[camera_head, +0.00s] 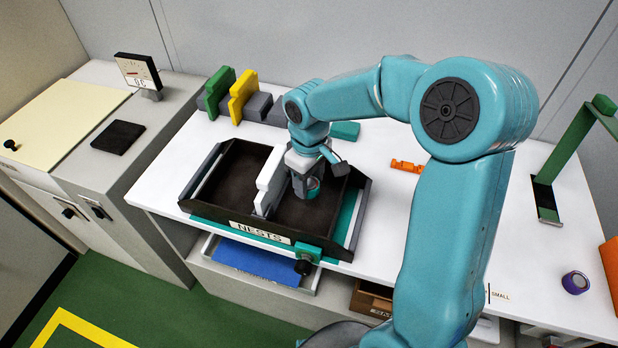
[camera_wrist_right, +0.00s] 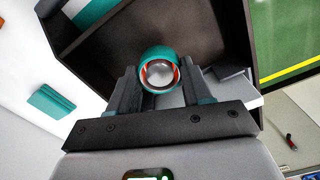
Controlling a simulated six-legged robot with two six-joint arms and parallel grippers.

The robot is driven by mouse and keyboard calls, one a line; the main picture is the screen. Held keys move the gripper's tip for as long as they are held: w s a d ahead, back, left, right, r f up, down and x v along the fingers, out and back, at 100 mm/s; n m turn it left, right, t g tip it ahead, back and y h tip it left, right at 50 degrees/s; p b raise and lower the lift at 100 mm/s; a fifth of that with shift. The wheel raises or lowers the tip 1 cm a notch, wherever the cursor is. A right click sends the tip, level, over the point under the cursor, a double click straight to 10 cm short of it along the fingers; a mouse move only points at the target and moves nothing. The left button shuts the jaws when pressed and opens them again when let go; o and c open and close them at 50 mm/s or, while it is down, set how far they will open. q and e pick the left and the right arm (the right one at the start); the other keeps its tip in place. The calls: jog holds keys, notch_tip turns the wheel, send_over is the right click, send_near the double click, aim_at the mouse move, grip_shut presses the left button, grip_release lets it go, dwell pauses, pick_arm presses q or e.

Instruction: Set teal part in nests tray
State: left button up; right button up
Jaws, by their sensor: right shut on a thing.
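The nests tray (camera_head: 228,221) is a dark open tray labelled NESTS on the white table. My right gripper (camera_head: 306,186) reaches down into its right half. The teal part (camera_head: 313,188) is a short ring or cup between the fingers, low over the tray floor. In the right wrist view the teal part (camera_wrist_right: 158,68) shows a teal rim, an orange inner edge and a pale round centre. The right gripper (camera_wrist_right: 160,88) is shut on it there. I cannot tell whether the part touches the tray floor. My left gripper is not in view.
A white upright divider (camera_head: 268,182) stands inside the tray, just left of my right gripper. Green and yellow blocks (camera_head: 242,95) and grey blocks stand behind the tray. The table's right middle is clear.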

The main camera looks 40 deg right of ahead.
aim_at(309, 203)
jog(key=shift+f+b, duration=2)
jog(key=shift+f, duration=0.55)
jog(key=o, duration=1.3)
notch_tip(309, 203, up, 16)
jog(key=shift+r+p, duration=0.2)
jog(key=shift+p, duration=0.65)
